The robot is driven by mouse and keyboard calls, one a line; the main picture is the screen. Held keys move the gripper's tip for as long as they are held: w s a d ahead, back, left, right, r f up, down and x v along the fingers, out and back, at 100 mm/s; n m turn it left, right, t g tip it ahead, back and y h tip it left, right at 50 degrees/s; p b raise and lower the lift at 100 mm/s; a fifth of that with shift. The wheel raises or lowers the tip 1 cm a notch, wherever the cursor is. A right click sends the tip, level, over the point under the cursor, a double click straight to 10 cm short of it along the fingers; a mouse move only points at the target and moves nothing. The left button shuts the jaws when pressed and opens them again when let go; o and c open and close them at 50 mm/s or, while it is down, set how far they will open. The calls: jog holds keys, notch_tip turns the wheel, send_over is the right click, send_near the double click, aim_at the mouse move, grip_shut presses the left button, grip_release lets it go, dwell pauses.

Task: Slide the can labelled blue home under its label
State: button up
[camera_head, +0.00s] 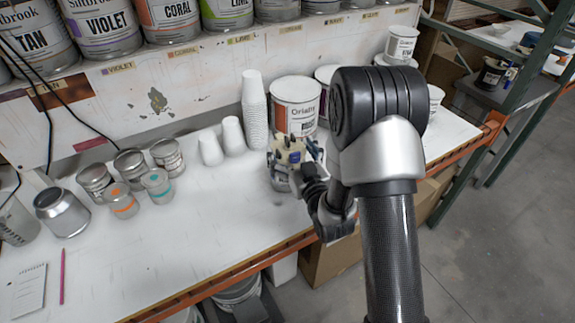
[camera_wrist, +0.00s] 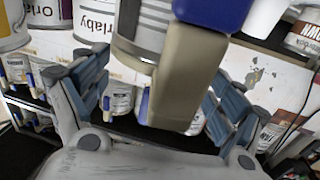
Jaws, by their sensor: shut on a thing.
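On the shelf above, large cans read TAN (camera_head: 37,42), VIOLET (camera_head: 104,27), CORAL (camera_head: 168,14) and LIME (camera_head: 226,10). Colour labels run along the shelf edge, including VIOLET (camera_head: 118,68) and LIME (camera_head: 241,39). I can make out no blue label.
White cup stacks (camera_head: 254,104) and a large white tub (camera_head: 296,104) stand just behind my gripper. Several small tins (camera_head: 130,164) and a grey metal can (camera_head: 61,213) stand at the left. The front middle of the bench is clear. A notepad (camera_head: 23,292) and pink pencil (camera_head: 62,276) lie front left.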

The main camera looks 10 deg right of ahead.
jog(key=c, duration=1)
jog(key=shift+w+r, duration=0.1)
jog(key=shift+r, duration=0.1)
jog(key=shift+c, duration=0.5)
jog(key=shift+r, duration=0.1)
